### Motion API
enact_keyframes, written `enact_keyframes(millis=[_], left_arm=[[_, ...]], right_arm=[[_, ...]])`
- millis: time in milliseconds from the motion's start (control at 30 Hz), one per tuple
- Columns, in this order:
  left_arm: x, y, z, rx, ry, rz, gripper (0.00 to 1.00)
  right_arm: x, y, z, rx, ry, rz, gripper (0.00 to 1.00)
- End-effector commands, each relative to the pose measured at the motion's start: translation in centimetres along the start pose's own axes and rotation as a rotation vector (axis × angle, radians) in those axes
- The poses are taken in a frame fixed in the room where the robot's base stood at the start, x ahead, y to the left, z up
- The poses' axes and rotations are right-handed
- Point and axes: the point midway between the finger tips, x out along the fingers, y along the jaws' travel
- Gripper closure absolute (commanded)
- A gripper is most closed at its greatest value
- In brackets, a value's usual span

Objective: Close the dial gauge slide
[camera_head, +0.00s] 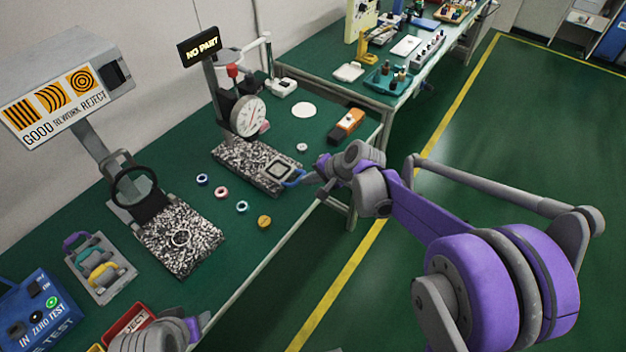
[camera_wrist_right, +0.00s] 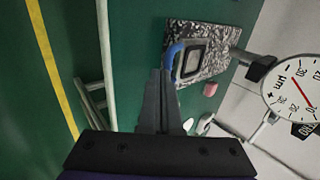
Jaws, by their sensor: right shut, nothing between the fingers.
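The dial gauge (camera_head: 247,116) has a round white face and stands on a speckled granite base (camera_head: 232,160). Its face also shows at the right of the wrist view (camera_wrist_right: 293,88). The slide (camera_head: 279,171) is a grey-framed square plate at the base's near right end, with a blue loop handle (camera_head: 294,180). In the wrist view the slide (camera_wrist_right: 190,62) lies on the speckled base beside the blue handle (camera_wrist_right: 173,58). My right gripper (camera_head: 310,183) is shut and empty, its fingertips (camera_wrist_right: 160,74) right at the handle; contact is unclear.
An orange and black block (camera_head: 346,125) and a white disc (camera_head: 303,110) lie right of the gauge. Small rings (camera_head: 221,192) lie in front. A second speckled base (camera_head: 180,240) with a display stands left. The table's front edge runs below my right gripper.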

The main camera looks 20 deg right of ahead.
Motion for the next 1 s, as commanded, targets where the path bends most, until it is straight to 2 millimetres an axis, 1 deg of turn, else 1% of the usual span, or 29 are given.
enact_keyframes(millis=[167,267,367,600,700,800,1000], left_arm=[[0.0,0.0,0.0,0.000,0.000,0.000,0.44],[0.0,0.0,0.0,0.000,0.000,0.000,0.44],[0.1,0.0,0.1,0.000,0.000,0.000,0.44],[0.3,0.0,0.2,0.000,-0.001,0.000,0.44],[0.2,0.0,0.1,0.000,-0.001,0.000,0.44],[0.2,0.0,0.1,0.000,-0.001,0.000,0.44],[0.2,0.0,0.1,0.000,-0.001,0.000,0.44]], right_arm=[[0.0,0.0,0.0,0.000,0.000,0.000,1.00],[0.4,-0.4,0.0,-0.001,-0.001,0.000,1.00],[1.7,-1.9,0.0,-0.004,-0.003,0.001,1.00],[5.9,-6.8,-0.2,-0.003,-0.003,0.000,1.00],[7.0,-8.2,-0.3,-0.002,-0.002,0.001,1.00],[7.6,-8.9,-0.3,-0.001,-0.001,0.000,1.00],[7.7,-9.0,-0.3,0.000,0.000,0.000,1.00]])
